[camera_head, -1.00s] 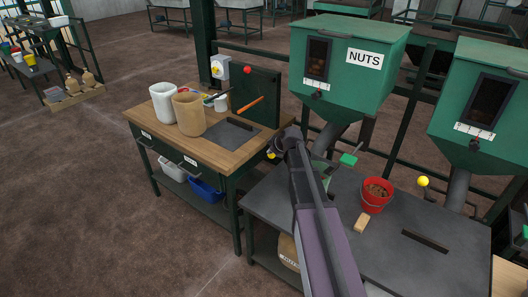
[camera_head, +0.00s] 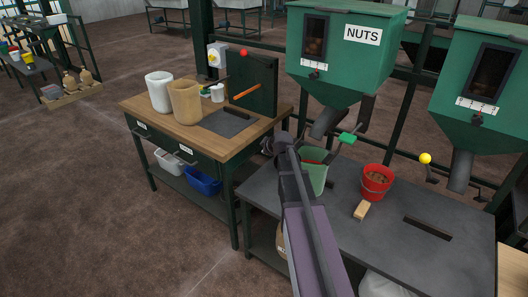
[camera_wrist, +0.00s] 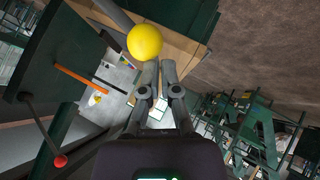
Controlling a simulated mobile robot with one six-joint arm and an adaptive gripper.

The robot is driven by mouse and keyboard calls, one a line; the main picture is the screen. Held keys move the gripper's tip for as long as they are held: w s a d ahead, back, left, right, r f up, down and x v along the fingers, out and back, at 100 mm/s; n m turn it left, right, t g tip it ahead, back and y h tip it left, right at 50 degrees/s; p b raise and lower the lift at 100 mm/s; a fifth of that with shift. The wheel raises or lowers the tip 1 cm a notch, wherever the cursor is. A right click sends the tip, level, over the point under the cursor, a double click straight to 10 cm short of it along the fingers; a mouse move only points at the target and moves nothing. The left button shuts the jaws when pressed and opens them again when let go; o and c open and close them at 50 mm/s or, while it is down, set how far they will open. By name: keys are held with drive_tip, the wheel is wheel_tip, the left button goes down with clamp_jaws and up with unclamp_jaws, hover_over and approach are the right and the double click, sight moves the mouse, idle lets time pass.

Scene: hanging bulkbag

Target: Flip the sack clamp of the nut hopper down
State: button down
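The green nut hopper (camera_head: 341,62) bears a NUTS label, with a grey spout (camera_head: 326,121) beneath it. A green-ended lever (camera_head: 347,138) sticks out right of the spout. In the wrist view a yellow ball knob (camera_wrist: 145,42) lies just beyond and left of the fingertips; I cannot tell whether they touch. I cannot make out the rest of the sack clamp. My gripper (camera_head: 275,146) is left of the spout, and my arm hides part of that area. In the wrist view my gripper (camera_wrist: 160,68) has its fingers close together with nothing visible between them.
A green bucket (camera_head: 315,170) stands below the spout, partly behind my arm. A red bucket (camera_head: 377,184) and wooden block (camera_head: 361,209) sit on the dark table (camera_head: 335,228). A second hopper (camera_head: 487,80) has another yellow knob (camera_head: 425,158). A wooden bench (camera_head: 150,119) stands left.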

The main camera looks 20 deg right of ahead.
drive_tip(key=shift+s+d+f, duration=0.2)
drive_tip(key=shift+d, duration=0.05)
drive_tip(key=shift+r, duration=0.1)
drive_tip(key=s+a+r+p, duration=0.3)
drive_tip(key=s+r+p, duration=0.5)
drive_tip(key=r+p, duration=0.2)
idle(0.8)
idle(0.5)
